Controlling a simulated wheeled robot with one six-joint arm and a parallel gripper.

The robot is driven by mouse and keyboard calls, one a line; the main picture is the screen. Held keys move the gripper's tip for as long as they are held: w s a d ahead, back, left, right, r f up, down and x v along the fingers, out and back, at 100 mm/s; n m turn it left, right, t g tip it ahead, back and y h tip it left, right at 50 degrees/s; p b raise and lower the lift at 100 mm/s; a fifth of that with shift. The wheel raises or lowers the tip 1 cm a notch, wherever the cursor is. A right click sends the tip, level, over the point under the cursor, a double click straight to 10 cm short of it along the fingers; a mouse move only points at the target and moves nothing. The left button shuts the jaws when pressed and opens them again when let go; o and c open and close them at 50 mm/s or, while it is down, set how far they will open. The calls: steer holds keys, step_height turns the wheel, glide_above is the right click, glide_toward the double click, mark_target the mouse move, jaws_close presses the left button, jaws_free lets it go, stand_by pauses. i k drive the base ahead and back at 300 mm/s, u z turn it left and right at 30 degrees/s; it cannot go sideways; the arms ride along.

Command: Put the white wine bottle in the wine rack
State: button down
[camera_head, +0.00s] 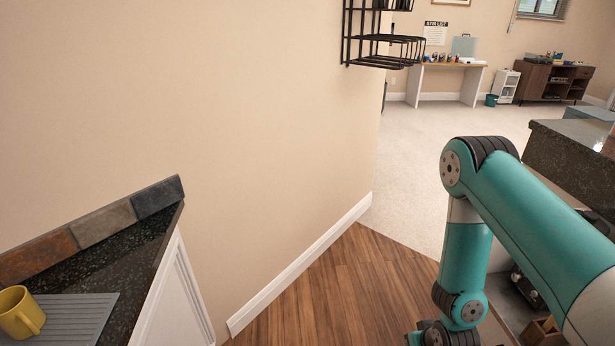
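No white wine bottle shows in this view. A black wire rack (391,50) is fixed high on the beige wall at the top centre; its upper part is cut off by the frame. I cannot tell whether it is the wine rack, and no bottle shows in its visible part. My teal arm comes in from the right and bends down to the bottom edge. My gripper is out of the frame below, so its fingers and anything in them are hidden.
A dark stone counter (130,247) at lower left holds a grey ribbed mat (85,318) and a yellow mug (18,313). Another dark counter (573,160) stands at right. Wood floor (345,283) is clear at centre; carpet lies beyond, with a desk (470,88) and brown cabinet (533,82).

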mark_target(393, 67)
steer(key=i, duration=1.05)
steer(key=z, duration=0.35)
steer(key=i, duration=1)
